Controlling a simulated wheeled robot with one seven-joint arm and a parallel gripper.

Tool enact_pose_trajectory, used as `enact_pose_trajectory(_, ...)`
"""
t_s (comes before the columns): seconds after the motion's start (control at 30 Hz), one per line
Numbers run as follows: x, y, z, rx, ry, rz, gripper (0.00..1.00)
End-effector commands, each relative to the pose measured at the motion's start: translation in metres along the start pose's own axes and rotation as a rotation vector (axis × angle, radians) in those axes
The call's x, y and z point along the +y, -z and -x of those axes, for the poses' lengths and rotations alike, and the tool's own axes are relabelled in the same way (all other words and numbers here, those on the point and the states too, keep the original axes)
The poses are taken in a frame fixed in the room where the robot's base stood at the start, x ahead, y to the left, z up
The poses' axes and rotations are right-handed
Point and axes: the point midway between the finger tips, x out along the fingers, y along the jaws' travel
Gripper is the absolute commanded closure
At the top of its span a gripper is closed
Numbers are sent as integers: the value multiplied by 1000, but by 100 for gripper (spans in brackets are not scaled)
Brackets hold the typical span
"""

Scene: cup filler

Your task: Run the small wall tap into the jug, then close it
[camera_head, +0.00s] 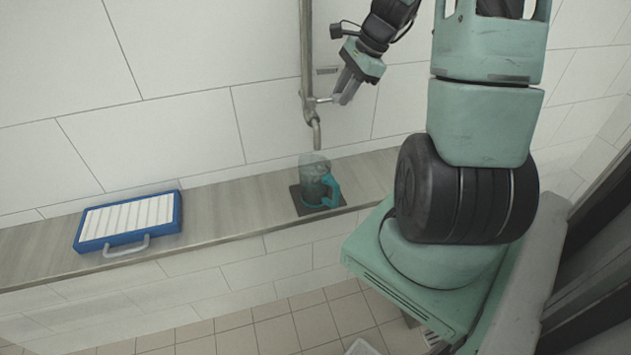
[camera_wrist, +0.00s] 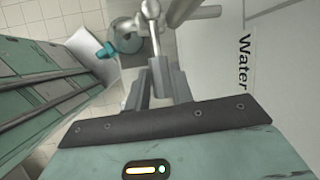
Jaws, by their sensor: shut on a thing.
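The small wall tap (camera_head: 313,115) hangs from a vertical pipe on the tiled wall, its spout pointing down. The jug (camera_head: 314,170), clear with a teal handle and base, stands upright on a dark square mat (camera_head: 296,199) under the spout. It also shows in the wrist view (camera_wrist: 126,42), partly hidden behind the tap. My gripper (camera_head: 343,98) is at the tap's right side. In the wrist view its fingers (camera_wrist: 160,85) are shut on the tap's lever handle (camera_wrist: 154,42). I cannot make out a water stream or the water level clearly.
A blue case (camera_head: 127,221) with a white slatted top and grey handle lies on the ledge (camera_head: 220,213) at left. The ledge between case and mat is clear. A label reading "Water" (camera_wrist: 246,62) is on the wall in the wrist view.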

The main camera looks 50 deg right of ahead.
Motion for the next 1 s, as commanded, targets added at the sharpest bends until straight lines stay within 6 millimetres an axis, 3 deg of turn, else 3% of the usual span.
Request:
enact_pose_trajectory(0.1,-5,0,2,5,13,6,100)
enact_pose_trajectory(0.13,-5,0,2,5,13,5,74)
enact_pose_trajectory(0.2,-5,0,2,5,14,5,55)
enact_pose_trajectory(0.23,-5,0,2,5,13,4,52)
enact_pose_trajectory(0.63,-4,1,10,4,12,2,52)
enact_pose_trajectory(0.77,-3,1,30,7,14,3,52)
enact_pose_trajectory(1.0,-3,1,86,7,16,4,52)
